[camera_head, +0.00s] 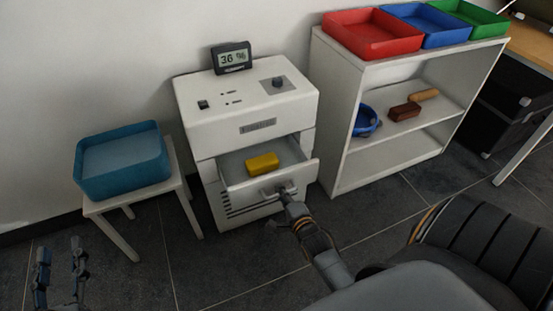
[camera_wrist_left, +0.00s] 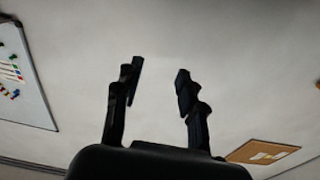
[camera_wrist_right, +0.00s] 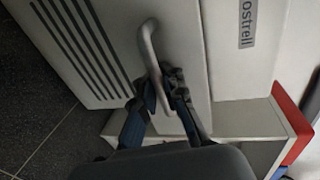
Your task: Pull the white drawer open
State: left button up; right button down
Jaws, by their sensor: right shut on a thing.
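The white drawer (camera_head: 235,182) of the white machine (camera_head: 245,108) stands partly open, with a yellow block (camera_head: 262,163) lying inside it. The drawer's grey handle (camera_head: 268,191) is on its front. My right gripper (camera_head: 287,192) is at the right part of the handle. In the right wrist view, its fingers (camera_wrist_right: 165,92) are shut on the handle bar (camera_wrist_right: 148,45). My left gripper (camera_head: 62,262) is at the lower left, away from the machine. In the left wrist view, its fingers (camera_wrist_left: 158,80) are apart with nothing between them.
A blue bin (camera_head: 122,165) stands on a small white table (camera_head: 180,186) left of the machine. A white shelf (camera_head: 337,110) on the right carries red (camera_head: 372,36), blue (camera_head: 428,24) and green (camera_head: 470,16) trays. A display (camera_head: 232,58) sits on top of the machine. Floor in front is clear.

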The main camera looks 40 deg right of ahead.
pick_arm(q)
jog(key=s+a+f+g+y+p, duration=0.1)
jog(key=s+f+g, duration=0.2)
jog(key=f, duration=0.3)
jog(key=s+a+f+g+y+p, duration=0.1)
jog(key=s+a+f+g, duration=0.1)
jog(key=f+g, duration=0.3)
jog(key=shift+s+a+f+y, duration=0.2)
jog(key=shift+s+f+y, duration=0.1)
jog(key=shift+s+f, duration=0.25)
pick_arm(e)
jog(key=shift+f+v, duration=0.15)
jog(key=shift+v, duration=0.85)
jog(key=shift+f+v, duration=0.2)
jog(key=shift+v, duration=0.75)
jog(key=shift+f+v, duration=0.15)
jog(key=shift+v, duration=0.85)
pick_arm(q)
jog(key=shift+w+f, duration=0.1)
pick_arm(e)
jog(key=shift+s, duration=0.1)
jog(key=c, duration=1.7)
grip_release()
jog(key=v, duration=1.2)
jog(key=shift+d, duration=0.1)
